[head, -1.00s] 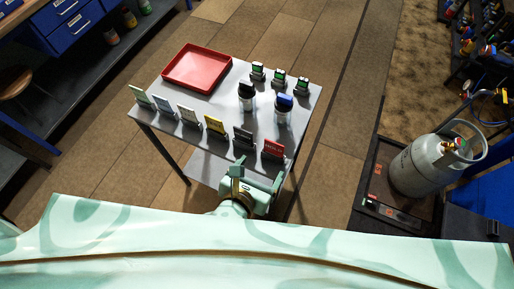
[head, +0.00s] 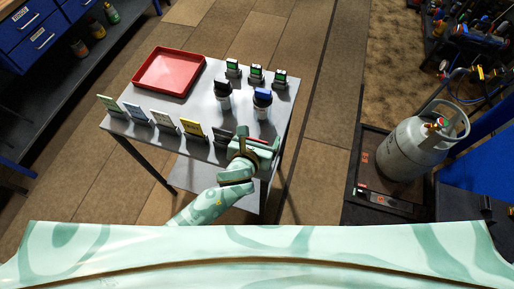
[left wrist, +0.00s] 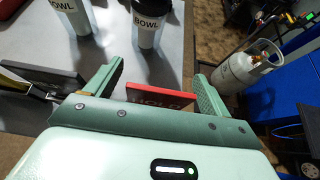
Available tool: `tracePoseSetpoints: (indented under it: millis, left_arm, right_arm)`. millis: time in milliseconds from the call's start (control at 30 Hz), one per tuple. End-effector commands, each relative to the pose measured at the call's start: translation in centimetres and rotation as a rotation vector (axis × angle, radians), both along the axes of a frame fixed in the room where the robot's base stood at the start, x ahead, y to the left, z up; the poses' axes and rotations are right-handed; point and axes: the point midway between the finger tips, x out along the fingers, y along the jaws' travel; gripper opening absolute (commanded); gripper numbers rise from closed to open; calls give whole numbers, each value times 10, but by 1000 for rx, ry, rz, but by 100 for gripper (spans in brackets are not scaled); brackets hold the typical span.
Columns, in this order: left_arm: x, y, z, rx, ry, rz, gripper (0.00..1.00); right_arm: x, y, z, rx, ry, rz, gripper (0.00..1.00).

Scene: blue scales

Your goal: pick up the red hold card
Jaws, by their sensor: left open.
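The red hold card (left wrist: 160,97) stands at the near right corner of the grey table (head: 198,95). In the left wrist view it sits between the two fingers of my left gripper (left wrist: 158,85), with gaps at both sides. My left gripper is open. In the head view the same gripper (head: 262,146) is at the card's place and covers most of it; only a bit of red (head: 264,141) shows. The lower part of the card is hidden behind the gripper's palm in the left wrist view. My right gripper is in no view.
A dark card (left wrist: 45,75) stands just left of the gripper. A yellow card (head: 193,129) and several pale ones line the near edge. Two bowl-labelled jars (head: 262,104) stand behind. A red tray (head: 169,72) and small green-screened devices (head: 256,74) are farther back. A gas cylinder (head: 413,148) stands right.

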Motion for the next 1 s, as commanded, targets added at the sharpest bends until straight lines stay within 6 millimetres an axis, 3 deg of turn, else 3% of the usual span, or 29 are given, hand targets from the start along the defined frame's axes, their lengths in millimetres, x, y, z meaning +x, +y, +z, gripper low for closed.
tracePoseSetpoints:
  millis: [133, 300, 633, 1000]
  left_arm:
    - [0, 0, 1, 0, 0, 0, 79]
    - [0, 0, 1, -1, 0, 0, 34]
    - [0, 0, 7, -1, -2, 0, 34]
    - [0, 0, 83, -2, -5, 0, 34]
  right_arm:
    - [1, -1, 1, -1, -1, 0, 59]
    - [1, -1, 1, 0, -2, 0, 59]
    - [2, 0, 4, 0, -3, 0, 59]
    - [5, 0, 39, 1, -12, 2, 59]
